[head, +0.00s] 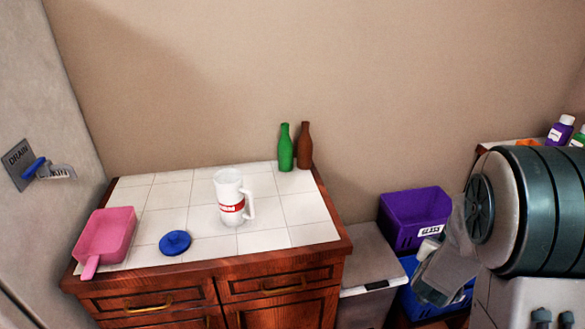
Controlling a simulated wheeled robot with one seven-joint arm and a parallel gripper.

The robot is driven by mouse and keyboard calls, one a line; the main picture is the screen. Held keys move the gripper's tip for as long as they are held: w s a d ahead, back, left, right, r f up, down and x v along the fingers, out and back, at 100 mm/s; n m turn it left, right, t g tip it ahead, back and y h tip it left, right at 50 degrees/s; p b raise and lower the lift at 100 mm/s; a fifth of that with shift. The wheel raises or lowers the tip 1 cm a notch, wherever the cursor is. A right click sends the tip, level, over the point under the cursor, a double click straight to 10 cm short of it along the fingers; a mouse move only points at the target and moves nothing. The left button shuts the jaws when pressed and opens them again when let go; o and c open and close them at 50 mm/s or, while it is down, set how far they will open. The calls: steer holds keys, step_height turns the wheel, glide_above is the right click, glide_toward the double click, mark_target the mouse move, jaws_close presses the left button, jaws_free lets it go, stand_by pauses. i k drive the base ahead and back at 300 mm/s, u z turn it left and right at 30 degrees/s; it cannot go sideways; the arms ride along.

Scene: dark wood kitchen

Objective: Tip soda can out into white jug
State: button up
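The white jug (230,186) stands upright on the white tiled counter top. It has a red band with lettering low on its body and a handle on its right. I cannot make out what is inside it. No soda can shows clearly. A grey shape (447,271) at the right, with a small pale piece (428,247) at its left edge, hangs in front of the crates. I cannot tell whether it is my gripper or whether it holds anything. It is well to the right of the jug and apart from it.
On the counter (275,239) are a pink pan (105,234), a blue lid-like disc (175,242), a green bottle (286,148) and a brown bottle (305,147). A purple crate (412,214), a blue crate (408,300) and a grey bin (368,268) stand right of it. A ribbed dark drum (540,210) fills the right.

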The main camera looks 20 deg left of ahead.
mark_target(229, 189)
steer(key=z, duration=1.3)
steer(key=k, duration=1.6)
steer(key=u, duration=1.35)
steer(key=i, duration=1.65)
